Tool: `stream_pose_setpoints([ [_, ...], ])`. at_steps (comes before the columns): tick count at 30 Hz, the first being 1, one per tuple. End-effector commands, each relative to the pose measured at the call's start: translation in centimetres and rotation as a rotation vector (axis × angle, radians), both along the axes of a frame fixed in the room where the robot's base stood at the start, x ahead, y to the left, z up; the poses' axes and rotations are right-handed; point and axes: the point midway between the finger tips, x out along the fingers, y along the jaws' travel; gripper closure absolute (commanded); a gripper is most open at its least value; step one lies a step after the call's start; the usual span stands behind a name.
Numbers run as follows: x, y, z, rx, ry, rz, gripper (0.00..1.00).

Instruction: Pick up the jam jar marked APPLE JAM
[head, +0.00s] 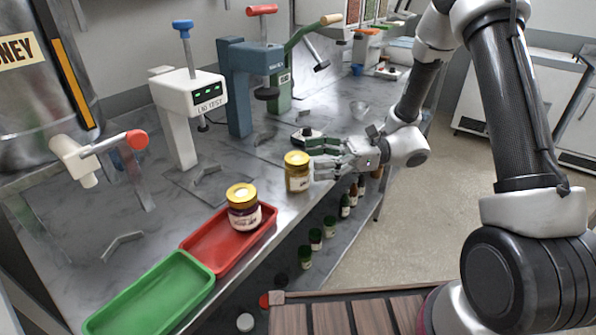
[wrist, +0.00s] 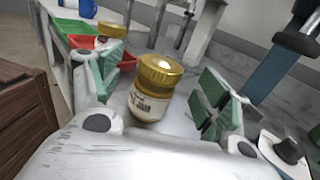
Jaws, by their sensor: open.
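A gold-lidded jar (head: 297,178) with amber contents stands upright on the grey worktop near its front edge. In the wrist view this jar (wrist: 152,101) has a pale label; the word JAM shows, but I cannot read the whole label. My gripper (head: 315,164) is open just to the right of the jar. In the wrist view its green-padded fingers (wrist: 158,92) are on either side of the jar, with gaps visible. A second gold-lidded jar (head: 243,212), with dark contents, stands in the red tray (head: 205,254); its label is not readable.
A green tray (head: 150,299) adjoins the red one. A white press (head: 188,110), a blue press (head: 238,85) and a green lever press (head: 279,80) stand behind. Several small bottles (head: 316,238) sit below the worktop's front edge. A dark-based device (head: 305,137) lies behind my gripper.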

Motion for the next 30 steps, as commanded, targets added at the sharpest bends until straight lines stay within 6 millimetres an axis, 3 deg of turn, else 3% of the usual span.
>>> stream_pose_setpoints([
  [9,-0.3,4.5,-0.1,-0.001,0.000,0.003,0.23],
  [17,-0.3,4.7,-0.1,-0.001,-0.001,0.001,0.23],
  [27,-0.3,4.7,-0.1,-0.002,0.000,0.001,0.83],
  [30,-0.3,4.7,-0.1,-0.001,-0.001,0.001,0.84],
])
